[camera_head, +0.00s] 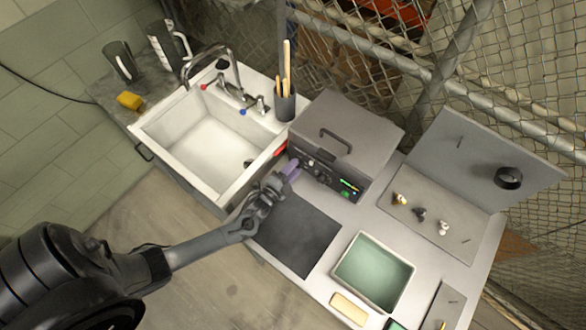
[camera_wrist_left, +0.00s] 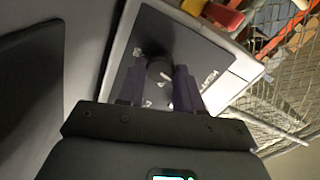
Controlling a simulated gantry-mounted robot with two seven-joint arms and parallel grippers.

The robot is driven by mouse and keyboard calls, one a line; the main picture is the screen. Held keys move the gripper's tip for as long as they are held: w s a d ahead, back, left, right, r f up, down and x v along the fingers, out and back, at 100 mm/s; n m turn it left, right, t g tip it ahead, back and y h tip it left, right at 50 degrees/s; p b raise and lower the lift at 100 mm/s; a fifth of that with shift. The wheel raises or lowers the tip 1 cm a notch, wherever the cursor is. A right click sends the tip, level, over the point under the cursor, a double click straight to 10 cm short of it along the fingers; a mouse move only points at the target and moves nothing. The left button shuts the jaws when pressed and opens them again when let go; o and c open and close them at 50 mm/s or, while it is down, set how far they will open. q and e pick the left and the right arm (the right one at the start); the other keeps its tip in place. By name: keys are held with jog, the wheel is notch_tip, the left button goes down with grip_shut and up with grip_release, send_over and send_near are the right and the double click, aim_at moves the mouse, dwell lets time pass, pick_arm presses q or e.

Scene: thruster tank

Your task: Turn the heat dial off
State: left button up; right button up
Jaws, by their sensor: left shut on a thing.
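The heat dial (camera_wrist_left: 158,70) is a round black knob on a dark panel with white lettering, part of which seems to read "HEAT". My left gripper (camera_wrist_left: 158,84) has its two purple-dark fingers on either side of the dial and is shut on it. In the head view, my left gripper (camera_head: 290,168) reaches the left part of the front panel of the grey lidded tank (camera_head: 345,135). The gripper hides the dial there. A green display (camera_head: 348,187) is lit on the panel's right side. My right gripper is not in view.
A white sink (camera_head: 205,140) with a faucet is left of the tank. A cup of sticks (camera_head: 285,100) stands behind it. A dark mat (camera_head: 296,235) and a green tray (camera_head: 373,271) lie in front. A wire fence (camera_head: 400,60) rises behind.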

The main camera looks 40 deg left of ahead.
pick_arm(q)
jog(key=shift+n, duration=0.4)
jog(key=o, duration=1)
jog(key=shift+o, duration=0.2)
jog(key=s, duration=1)
jog(key=shift+s+d+r, duration=0.1)
jog(key=shift+s+d, duration=0.25)
jog(key=shift+s, duration=0.05)
